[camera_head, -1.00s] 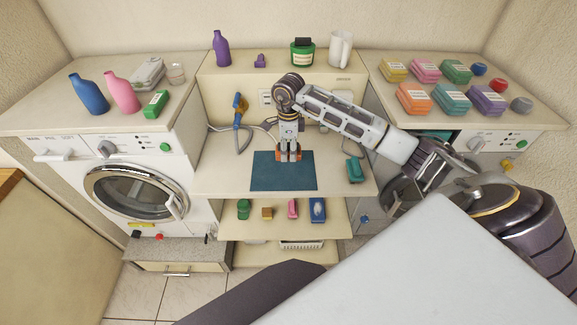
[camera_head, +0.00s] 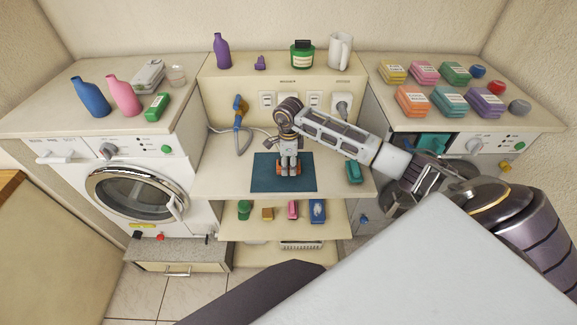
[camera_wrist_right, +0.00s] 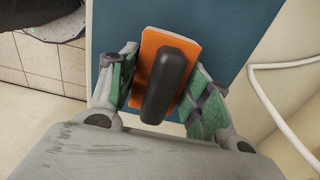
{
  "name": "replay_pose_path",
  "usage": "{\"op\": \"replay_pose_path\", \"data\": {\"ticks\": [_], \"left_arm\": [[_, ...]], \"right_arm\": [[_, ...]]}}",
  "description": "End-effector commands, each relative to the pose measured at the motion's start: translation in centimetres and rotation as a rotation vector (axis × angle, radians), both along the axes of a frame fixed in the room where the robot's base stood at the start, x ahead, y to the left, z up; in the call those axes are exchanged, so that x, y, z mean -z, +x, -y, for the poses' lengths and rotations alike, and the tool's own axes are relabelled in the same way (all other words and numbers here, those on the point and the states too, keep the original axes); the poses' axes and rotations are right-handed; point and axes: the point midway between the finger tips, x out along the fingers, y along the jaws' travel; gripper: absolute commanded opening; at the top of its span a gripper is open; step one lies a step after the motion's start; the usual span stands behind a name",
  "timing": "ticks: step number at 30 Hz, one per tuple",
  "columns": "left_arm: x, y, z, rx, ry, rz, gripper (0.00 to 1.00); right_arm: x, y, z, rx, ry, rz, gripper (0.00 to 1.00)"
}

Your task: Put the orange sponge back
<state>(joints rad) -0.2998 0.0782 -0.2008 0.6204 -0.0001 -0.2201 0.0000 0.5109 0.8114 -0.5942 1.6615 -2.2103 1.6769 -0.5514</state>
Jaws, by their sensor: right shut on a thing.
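The orange sponge (camera_wrist_right: 150,42) shows in the right wrist view as a flat orange slab with a dark rounded grip on top. My right gripper (camera_wrist_right: 164,78) has its green-padded fingers on either side of it, shut on the sponge. In the head view the right gripper (camera_head: 289,170) points down over the blue mat (camera_head: 265,184) on the middle worktop, with bits of orange at its fingertips. Whether the sponge touches the mat, I cannot tell. My left gripper is not in view.
A teal object (camera_head: 353,172) lies right of the mat. A blue-and-yellow item with a hose (camera_head: 239,112) is at the back left. The shelf below (camera_head: 268,230) holds several small items. Bottles and boxes stand on the side counters. The mat's left part is bare.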

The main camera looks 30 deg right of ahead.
Motion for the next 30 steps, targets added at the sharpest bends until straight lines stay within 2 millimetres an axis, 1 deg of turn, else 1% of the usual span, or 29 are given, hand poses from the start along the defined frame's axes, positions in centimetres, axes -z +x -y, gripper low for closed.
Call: {"op": "replay_pose_path", "data": {"ticks": [3,6,19,20,24,25,30], "left_arm": [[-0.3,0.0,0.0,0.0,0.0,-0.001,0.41],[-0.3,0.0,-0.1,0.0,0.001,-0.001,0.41],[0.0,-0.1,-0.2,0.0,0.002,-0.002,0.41],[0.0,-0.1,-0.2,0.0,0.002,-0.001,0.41],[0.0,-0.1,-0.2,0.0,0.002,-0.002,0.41],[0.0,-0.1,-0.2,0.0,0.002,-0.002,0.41],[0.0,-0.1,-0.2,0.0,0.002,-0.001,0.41]], "right_arm": [[1.1,0.0,-0.1,0.0,0.001,0.0,0.26],[1.5,0.0,0.0,0.0,0.001,0.001,0.26],[1.9,0.0,0.0,0.0,0.0,0.001,0.26],[1.9,0.0,0.0,0.0,0.0,0.001,0.5],[1.9,0.0,0.0,0.0,0.0,0.001,0.68],[1.8,0.0,0.0,0.0,0.0,0.001,0.7],[1.8,0.0,0.0,0.0,0.0,0.001,0.7]]}}
